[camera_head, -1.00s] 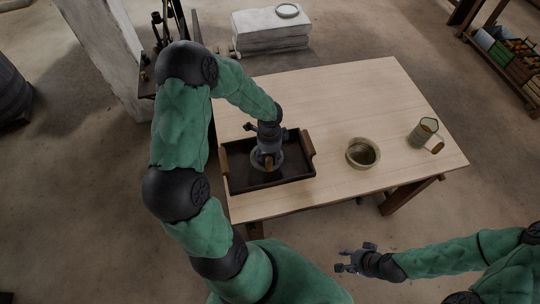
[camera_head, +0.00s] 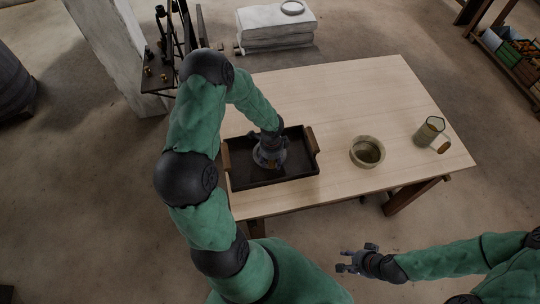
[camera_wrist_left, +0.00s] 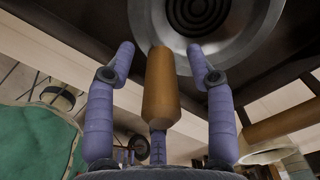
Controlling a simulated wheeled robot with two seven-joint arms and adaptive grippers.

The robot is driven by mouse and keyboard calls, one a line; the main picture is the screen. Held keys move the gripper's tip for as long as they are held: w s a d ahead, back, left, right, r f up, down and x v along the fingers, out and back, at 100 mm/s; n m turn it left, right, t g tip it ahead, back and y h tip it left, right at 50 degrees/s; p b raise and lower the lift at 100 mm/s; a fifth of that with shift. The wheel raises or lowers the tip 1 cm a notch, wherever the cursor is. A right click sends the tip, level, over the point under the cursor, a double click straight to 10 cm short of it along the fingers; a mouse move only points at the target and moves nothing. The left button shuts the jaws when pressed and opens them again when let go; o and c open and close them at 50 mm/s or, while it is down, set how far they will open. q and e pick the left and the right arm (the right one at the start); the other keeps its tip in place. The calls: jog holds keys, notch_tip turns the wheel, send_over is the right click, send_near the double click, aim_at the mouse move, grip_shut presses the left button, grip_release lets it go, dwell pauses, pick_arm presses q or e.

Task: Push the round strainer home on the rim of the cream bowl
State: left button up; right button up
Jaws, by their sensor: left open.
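The round strainer, a grey metal disc with a wooden handle (camera_wrist_left: 160,85), lies in the dark tray (camera_head: 238,179); its metal rim (camera_wrist_left: 245,42) shows at the top of the left wrist view. My left gripper (camera_head: 269,158) is down in the tray over the strainer. In the left wrist view its fingers (camera_wrist_left: 165,62) are open, one on each side of the handle, with gaps visible. The cream bowl (camera_head: 367,153) stands upright on the table to the right of the tray, with nothing on its rim. My right gripper (camera_head: 345,260) is open and empty, off the table's front edge.
The tray has raised walls and wooden handles (camera_head: 312,139). The back of the table is clear. Crates (camera_head: 504,58) are at the far right.

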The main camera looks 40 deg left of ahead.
pick_arm(q)
grip_shut()
jog(key=shift+r, duration=0.1)
